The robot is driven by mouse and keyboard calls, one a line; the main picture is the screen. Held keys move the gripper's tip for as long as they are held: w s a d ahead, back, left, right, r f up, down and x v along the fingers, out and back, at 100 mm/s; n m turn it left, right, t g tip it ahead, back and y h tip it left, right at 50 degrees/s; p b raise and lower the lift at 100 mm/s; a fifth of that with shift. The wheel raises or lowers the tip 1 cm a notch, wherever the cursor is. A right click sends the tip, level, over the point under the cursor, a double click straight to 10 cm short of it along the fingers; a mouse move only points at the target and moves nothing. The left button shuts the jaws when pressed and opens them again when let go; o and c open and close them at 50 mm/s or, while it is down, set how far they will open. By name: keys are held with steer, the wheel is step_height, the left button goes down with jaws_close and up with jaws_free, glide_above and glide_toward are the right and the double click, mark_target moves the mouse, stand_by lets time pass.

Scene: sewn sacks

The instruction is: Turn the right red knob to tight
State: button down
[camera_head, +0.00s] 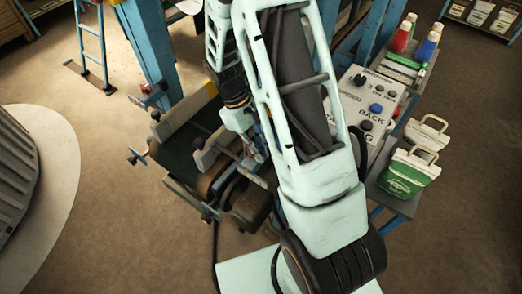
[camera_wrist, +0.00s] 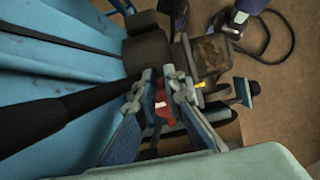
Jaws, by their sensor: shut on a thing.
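My gripper (camera_wrist: 159,84) shows in the wrist view with its two linked fingers close together. A small red knob (camera_wrist: 161,103) with a pale mark sits between the fingers, and they are shut on it. The fingers hide part of the knob. Its turned position cannot be read. Only this one red knob is clear in the wrist view. In the head view my arm covers the middle of the machine (camera_head: 195,145), and I cannot make out the fingertips or the knob there.
A grey control panel (camera_head: 352,103) with a blue button (camera_head: 376,108) stands right of my arm. Green-and-white bags (camera_head: 408,172) sit on a side shelf. A blue post (camera_head: 150,50) rises at the back.

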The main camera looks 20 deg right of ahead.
steer(key=shift+w+a, duration=0.25)
steer(key=c, duration=2)
jaws_free()
steer(key=v, duration=1.2)
steer(key=shift+s, duration=0.1)
steer(key=shift+o, duration=0.3)
